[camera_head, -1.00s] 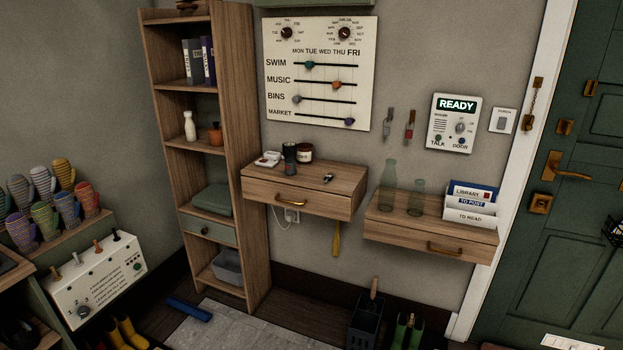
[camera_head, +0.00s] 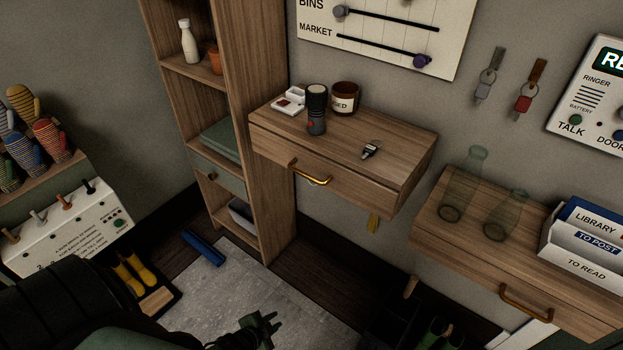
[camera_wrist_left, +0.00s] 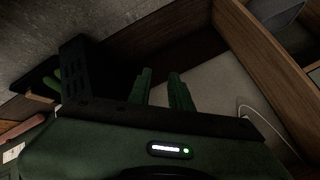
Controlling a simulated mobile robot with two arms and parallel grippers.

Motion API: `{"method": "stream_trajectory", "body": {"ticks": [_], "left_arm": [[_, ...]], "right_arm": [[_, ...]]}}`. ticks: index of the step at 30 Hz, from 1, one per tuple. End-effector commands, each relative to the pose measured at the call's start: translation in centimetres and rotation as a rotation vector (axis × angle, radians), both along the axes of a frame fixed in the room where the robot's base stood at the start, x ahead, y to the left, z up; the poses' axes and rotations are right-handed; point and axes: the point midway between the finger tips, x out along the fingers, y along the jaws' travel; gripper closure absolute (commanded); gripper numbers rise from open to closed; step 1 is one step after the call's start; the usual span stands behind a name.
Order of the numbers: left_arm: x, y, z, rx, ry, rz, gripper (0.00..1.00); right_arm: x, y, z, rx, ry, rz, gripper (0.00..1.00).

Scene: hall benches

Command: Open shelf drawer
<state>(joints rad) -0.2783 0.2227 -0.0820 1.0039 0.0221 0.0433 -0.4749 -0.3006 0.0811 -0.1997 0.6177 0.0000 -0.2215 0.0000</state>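The tall wooden shelf unit (camera_head: 272,150) stands left of centre in the head view. Its small drawer (camera_head: 214,172) has a grey-green front and a dark round knob (camera_head: 212,177), and looks closed. A wall-mounted wooden shelf with a drawer (camera_head: 345,190) is beside it, its brass handle (camera_head: 310,172) facing me, also closed. My left gripper (camera_head: 262,324) is low at the bottom centre, above the floor mat and well below both drawers. In the left wrist view its two fingers (camera_wrist_left: 160,78) are apart with nothing between them. My right gripper is not in view.
A torch (camera_head: 316,110), a jar (camera_head: 344,98) and a key (camera_head: 371,149) stand or lie on the wall shelf. A second wall shelf (camera_head: 440,245) at right holds glass bottles and a letter rack. A dark crate (camera_wrist_left: 85,72) shows in the left wrist view. A blue object (camera_head: 203,247) lies on the floor.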

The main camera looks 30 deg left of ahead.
Motion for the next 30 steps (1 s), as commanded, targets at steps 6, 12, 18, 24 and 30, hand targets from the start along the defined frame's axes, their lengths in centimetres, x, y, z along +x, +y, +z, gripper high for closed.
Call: {"method": "stream_trajectory", "body": {"ticks": [6, 12, 18, 24, 30], "left_arm": [[15.1, 5.2, 19.1, 0.431, -0.563, -0.273, 0.8], [18.7, 5.6, 32.1, 0.739, -0.866, -0.372, 0.8], [20.0, 5.4, 36.0, 0.832, -0.948, -0.39, 0.8], [23.1, 5.1, 36.6, 0.832, -0.945, -0.389, 0.8], [25.8, 4.9, 37.0, 0.83, -0.943, -0.39, 0.8]], "right_arm": [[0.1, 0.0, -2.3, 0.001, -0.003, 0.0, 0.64], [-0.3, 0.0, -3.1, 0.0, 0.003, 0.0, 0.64], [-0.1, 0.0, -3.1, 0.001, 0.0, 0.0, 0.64], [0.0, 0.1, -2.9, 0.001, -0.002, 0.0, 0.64], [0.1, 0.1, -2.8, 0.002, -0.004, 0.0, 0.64]]}}
